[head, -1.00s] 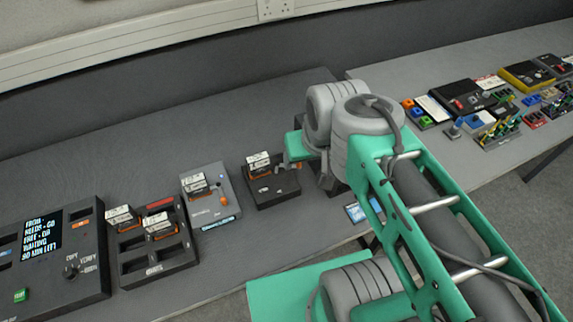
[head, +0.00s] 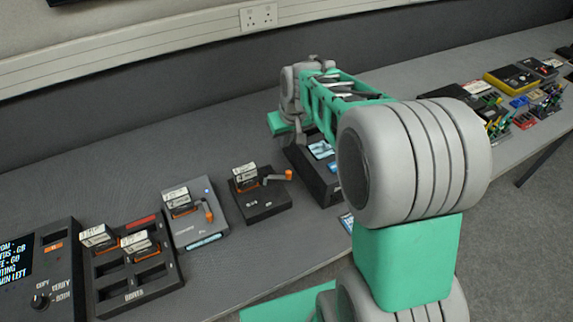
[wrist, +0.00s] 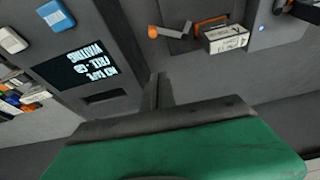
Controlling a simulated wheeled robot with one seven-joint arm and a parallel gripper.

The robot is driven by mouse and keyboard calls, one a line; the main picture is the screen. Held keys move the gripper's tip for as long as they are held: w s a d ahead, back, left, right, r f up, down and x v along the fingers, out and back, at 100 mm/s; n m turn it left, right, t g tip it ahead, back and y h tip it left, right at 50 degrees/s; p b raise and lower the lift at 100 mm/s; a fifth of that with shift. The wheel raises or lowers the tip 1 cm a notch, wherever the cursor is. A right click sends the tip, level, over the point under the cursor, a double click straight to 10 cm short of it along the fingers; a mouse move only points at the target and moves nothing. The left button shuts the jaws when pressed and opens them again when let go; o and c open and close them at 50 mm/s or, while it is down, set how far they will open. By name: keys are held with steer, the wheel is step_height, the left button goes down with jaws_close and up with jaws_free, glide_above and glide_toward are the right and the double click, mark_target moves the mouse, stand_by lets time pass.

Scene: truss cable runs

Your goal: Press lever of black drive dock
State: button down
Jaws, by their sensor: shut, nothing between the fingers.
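The black drive dock (head: 262,204) sits on the bench in the middle of the head view, with a white-labelled drive (head: 246,174) standing in it. Its lever (head: 281,176), with an orange tip, sticks out to the right. In the wrist view the lever's orange tip (wrist: 153,32) is at top centre, beside the labelled drive (wrist: 226,38). My gripper (wrist: 158,88) is shut and empty, apart from the lever. In the head view its green hand (head: 279,123) is behind and above the dock; its fingertips cannot be made out there.
A black box with a screen (head: 321,150) stands right of the dock, partly behind my arm. A grey dock (head: 200,228) with a drive and orange-tipped lever is to the left. Further left is a black rack (head: 137,290) with drives. Bare bench lies behind the docks.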

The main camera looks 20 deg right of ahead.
steer(key=p, duration=0.3)
glide_toward(276, 175)
steer(key=w+d+f, duration=0.3)
steer(key=f, duration=0.2)
stand_by(0.3)
steer(key=shift+s, duration=0.15)
